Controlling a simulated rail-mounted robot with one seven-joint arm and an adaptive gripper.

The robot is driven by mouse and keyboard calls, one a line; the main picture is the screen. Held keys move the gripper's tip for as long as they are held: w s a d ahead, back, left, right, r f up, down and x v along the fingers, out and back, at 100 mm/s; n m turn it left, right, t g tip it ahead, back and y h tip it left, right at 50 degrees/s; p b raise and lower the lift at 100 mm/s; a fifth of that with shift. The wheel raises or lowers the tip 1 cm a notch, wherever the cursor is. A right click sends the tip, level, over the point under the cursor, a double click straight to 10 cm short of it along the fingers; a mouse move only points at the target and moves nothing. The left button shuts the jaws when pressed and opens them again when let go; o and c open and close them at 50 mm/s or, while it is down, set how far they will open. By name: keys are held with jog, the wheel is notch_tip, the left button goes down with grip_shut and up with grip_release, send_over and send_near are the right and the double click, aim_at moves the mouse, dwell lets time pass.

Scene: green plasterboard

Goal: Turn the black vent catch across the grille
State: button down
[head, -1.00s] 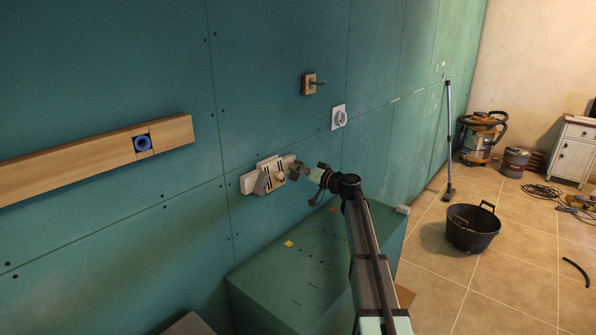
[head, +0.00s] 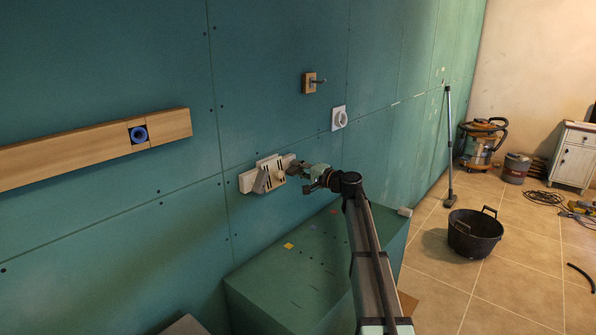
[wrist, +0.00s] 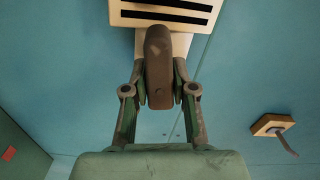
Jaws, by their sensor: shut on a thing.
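The pale vent grille (head: 267,174) with dark slots is on the green wall in the head view. Its slotted edge shows at the top of the wrist view (wrist: 195,14). The dark grey-brown catch (wrist: 158,62) is a long rounded bar, upright in the wrist picture, its upper end overlapping the grille's edge. My gripper (wrist: 160,88) is shut on the catch, one finger on each side. In the head view my gripper (head: 294,168) is at the grille's right end, and the catch is small and partly hidden there. A grey slanted piece (head: 261,183) sits at the grille's left part.
A wooden rail (head: 80,155) with a blue ring is at left. A green box (head: 300,265) stands below the grille. A black tub (head: 474,233) is on the floor.

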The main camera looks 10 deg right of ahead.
jog(key=shift+m, duration=1)
jog(key=c, duration=0.9)
grip_release()
jog(key=shift+c, duration=0.2)
jog(key=v, duration=1.2)
jog(key=shift+d, duration=0.1)
